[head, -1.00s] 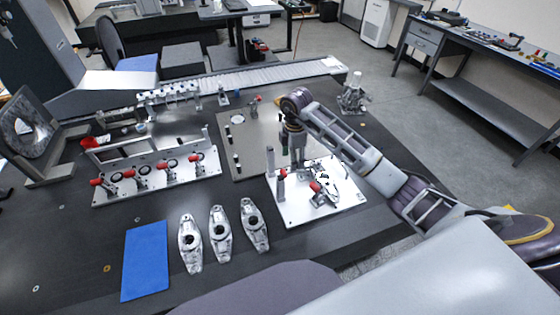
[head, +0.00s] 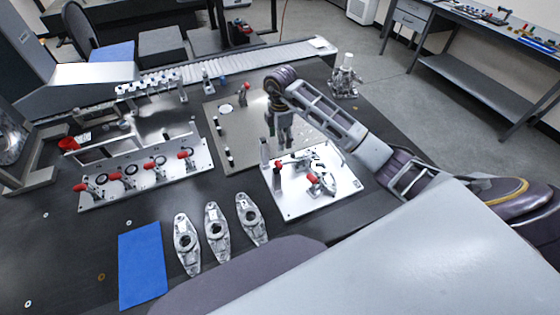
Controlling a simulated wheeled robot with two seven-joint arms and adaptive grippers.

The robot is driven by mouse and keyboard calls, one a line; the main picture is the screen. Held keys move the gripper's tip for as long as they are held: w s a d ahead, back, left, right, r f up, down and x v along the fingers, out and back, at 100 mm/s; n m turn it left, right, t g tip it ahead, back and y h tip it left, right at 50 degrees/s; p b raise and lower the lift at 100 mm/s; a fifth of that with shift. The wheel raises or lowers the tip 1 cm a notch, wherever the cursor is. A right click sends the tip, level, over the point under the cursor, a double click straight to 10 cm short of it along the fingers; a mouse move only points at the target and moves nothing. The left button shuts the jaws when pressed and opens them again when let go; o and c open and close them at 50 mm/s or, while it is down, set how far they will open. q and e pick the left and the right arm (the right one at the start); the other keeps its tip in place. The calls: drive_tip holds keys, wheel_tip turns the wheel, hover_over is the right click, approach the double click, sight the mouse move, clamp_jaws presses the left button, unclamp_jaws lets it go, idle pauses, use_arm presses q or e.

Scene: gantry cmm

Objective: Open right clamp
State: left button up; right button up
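A white fixture plate (head: 338,200) lies on the dark table right of centre, carrying two red-handled clamps. The right clamp (head: 312,179) sits near the plate's middle, next to a silver part (head: 328,184). The left clamp (head: 278,164) stands near the plate's left edge. My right gripper (head: 284,138) points down above the plate's back left edge, behind and left of the right clamp and apart from it. Its fingers are too small and dark to tell open from shut. My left gripper is out of view.
A larger grey plate (head: 228,137) lies behind. A fixture with several red clamps (head: 143,175) stands left. Several silver parts (head: 217,232) and a blue mat (head: 142,264) lie in front. A silver fitting (head: 345,80) stands at the back right.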

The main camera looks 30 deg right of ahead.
sight(280, 163)
drive_tip(key=shift+f+p, duration=0.65)
drive_tip(key=shift+f, duration=6.3)
drive_tip(key=shift+c, duration=0.4)
clamp_jaws()
